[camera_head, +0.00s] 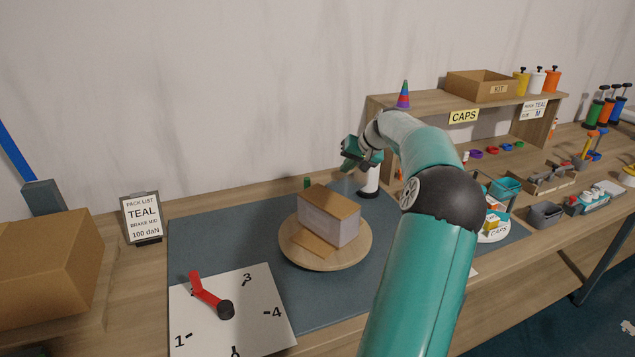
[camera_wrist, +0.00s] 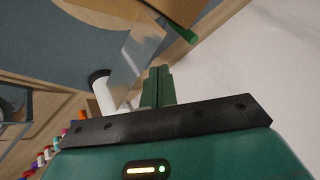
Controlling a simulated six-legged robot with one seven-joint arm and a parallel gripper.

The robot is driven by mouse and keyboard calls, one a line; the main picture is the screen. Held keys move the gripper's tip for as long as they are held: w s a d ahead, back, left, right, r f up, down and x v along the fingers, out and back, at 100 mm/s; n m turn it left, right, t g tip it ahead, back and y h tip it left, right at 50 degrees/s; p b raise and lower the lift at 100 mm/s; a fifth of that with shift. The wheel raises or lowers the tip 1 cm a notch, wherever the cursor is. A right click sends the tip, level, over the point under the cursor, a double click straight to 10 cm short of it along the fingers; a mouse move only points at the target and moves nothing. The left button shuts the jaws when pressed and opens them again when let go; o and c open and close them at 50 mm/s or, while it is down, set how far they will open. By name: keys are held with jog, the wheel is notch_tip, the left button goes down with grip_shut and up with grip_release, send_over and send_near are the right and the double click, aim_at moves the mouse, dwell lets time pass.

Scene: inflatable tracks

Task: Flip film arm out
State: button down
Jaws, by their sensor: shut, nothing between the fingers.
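My gripper (camera_head: 352,155) is shut and empty, in the air just above and left of the white upright roll (camera_head: 370,180). In the wrist view its green fingers (camera_wrist: 158,86) are together beside the white roll (camera_wrist: 106,96). A clear film strip (camera_wrist: 136,52) runs from the roll toward a green-tipped part (camera_wrist: 180,36), which also shows behind the box in the head view (camera_head: 307,183). Whether the fingers touch the film or its arm I cannot tell. A box (camera_head: 330,222) with a brown top and greyish sides stands on a round wooden turntable (camera_head: 290,245).
A dial board (camera_head: 255,315) with a red lever (camera_head: 208,293) lies at front left. A pack-list sign (camera_head: 142,217) and a large carton (camera_head: 40,260) stand left. A CAPS shelf (camera_head: 440,103) stands behind right. Blue mat (camera_head: 215,230) is bare left of the turntable.

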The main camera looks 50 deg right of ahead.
jog(key=x, duration=1)
jog(key=shift+w+a+f, duration=0.2)
jog(key=shift+w, duration=0.05)
jog(key=shift+w+a+r, duration=0.1)
jog(key=shift+w+a, duration=0.4)
jog(key=shift+w, duration=0.2)
jog(key=shift+w+a+r, duration=0.1)
jog(key=shift+w+a, duration=0.4)
jog(key=shift+w, duration=0.25)
jog(key=shift+w, duration=0.15)
